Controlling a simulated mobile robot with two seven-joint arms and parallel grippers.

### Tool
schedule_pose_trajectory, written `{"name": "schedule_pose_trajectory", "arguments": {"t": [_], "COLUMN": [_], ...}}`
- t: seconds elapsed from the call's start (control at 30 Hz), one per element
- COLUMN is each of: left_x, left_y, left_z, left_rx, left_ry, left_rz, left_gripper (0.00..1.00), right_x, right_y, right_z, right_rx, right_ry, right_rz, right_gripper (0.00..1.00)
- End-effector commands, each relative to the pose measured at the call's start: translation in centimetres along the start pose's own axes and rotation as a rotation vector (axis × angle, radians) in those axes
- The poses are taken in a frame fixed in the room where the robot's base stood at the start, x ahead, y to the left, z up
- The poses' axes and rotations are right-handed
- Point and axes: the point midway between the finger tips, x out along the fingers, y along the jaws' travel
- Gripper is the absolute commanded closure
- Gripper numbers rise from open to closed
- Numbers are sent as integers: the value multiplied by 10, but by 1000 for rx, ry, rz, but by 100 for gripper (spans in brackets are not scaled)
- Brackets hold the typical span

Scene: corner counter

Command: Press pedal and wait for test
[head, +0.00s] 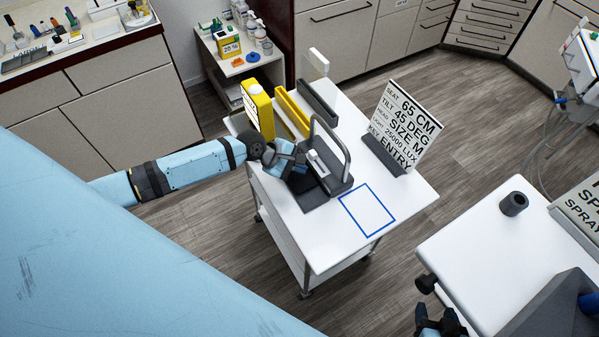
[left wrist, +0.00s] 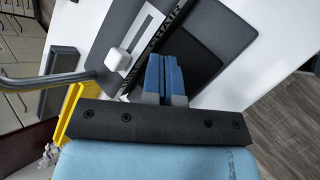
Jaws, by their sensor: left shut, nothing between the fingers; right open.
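The dark grey foot pedal unit (head: 318,190) stands on the white cart (head: 405,200), with a grey hoop handle (head: 345,150) over it. In the left wrist view its dark plates (left wrist: 220,28) lie beside a strip lettered "CHAIR" (left wrist: 150,40) and a small white block (left wrist: 120,58). My left gripper (head: 301,160) is over the left part of the unit; its blue fingers (left wrist: 165,78) are together and empty, in front of the plates. I cannot tell whether they touch. My right gripper (head: 440,322) is open at the bottom edge, partly cut off, away from the pedal.
A sign (head: 408,120) reads 65 CM, 45 DEG, SIZE M, ENTRY. A blue square outline (head: 367,210) is empty. A second white table (head: 480,250) is at right.

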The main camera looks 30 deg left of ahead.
Motion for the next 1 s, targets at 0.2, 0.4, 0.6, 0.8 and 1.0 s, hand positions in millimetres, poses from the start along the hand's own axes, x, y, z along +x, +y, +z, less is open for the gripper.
{"name": "schedule_pose_trajectory", "arguments": {"t": [0.2,0.4,0.6,0.8,1.0], "left_x": [-18,-26,-25,-25,-25], "left_y": [12,19,18,18,18], "left_z": [13,19,18,18,18], "left_rx": [-2,-1,-1,-1,-1], "left_ry": [0,0,0,0,0], "left_rz": [0,-1,-1,-1,0], "left_gripper": [100,100,100,100,100], "right_x": [-16,-24,-24,-23,-23], "right_y": [0,-1,-1,-1,-1], "right_z": [-24,-38,-37,-36,-35], "right_rx": [0,0,0,0,0], "right_ry": [0,2,4,1,-1], "right_rz": [0,0,0,0,0], "right_gripper": [43,43,43,43,43]}}
